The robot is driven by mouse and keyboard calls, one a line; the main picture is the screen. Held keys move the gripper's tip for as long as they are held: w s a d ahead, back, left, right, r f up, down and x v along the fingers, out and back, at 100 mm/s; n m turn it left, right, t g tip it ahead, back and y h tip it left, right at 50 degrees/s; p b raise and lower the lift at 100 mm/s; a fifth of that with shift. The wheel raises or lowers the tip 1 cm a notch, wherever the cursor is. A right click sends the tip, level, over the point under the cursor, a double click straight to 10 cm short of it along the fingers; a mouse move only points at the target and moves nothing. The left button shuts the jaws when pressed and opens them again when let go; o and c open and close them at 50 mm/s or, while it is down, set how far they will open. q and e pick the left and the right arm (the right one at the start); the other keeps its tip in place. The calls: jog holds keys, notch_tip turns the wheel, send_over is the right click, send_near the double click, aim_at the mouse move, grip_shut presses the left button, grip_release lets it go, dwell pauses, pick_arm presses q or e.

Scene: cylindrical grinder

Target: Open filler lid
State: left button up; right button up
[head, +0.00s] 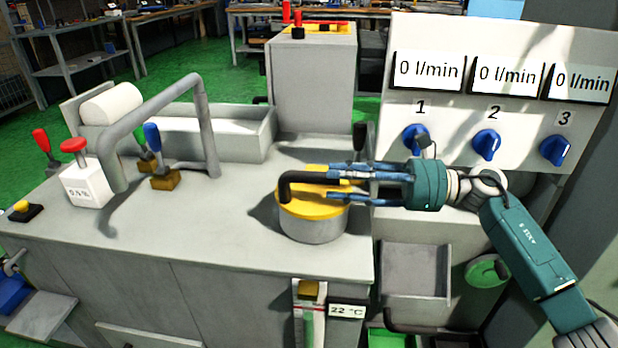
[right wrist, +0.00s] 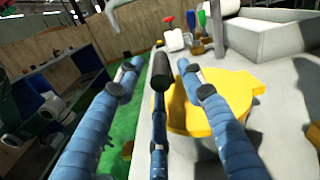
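The filler is a short grey cylinder (head: 312,230) on the machine top, with a round yellow lid (head: 318,211) lying flat on it in the head view. A black bent handle (head: 300,177) rises at the lid's left side and runs right toward my right gripper (head: 338,183). The lid also shows in the right wrist view (right wrist: 190,118). There the black handle end (right wrist: 160,70) sits between the spread blue fingers, with gaps at both sides; the middle finger is below it. My right gripper is open. My left gripper is not in view.
Behind the gripper stands a panel with blue knobs (head: 486,144) and flow displays (head: 508,75). A grey bent pipe (head: 160,100), a blue-handled lever (head: 153,138) and a white box with a red knob (head: 87,184) stand left. The machine top between is clear.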

aim_at(290, 175)
jog(key=a, duration=0.3)
jog(key=w+a, duration=0.1)
jog(key=a, duration=0.2)
jog(key=shift+w+a, duration=0.15)
jog(key=shift+c, duration=0.3)
grip_shut()
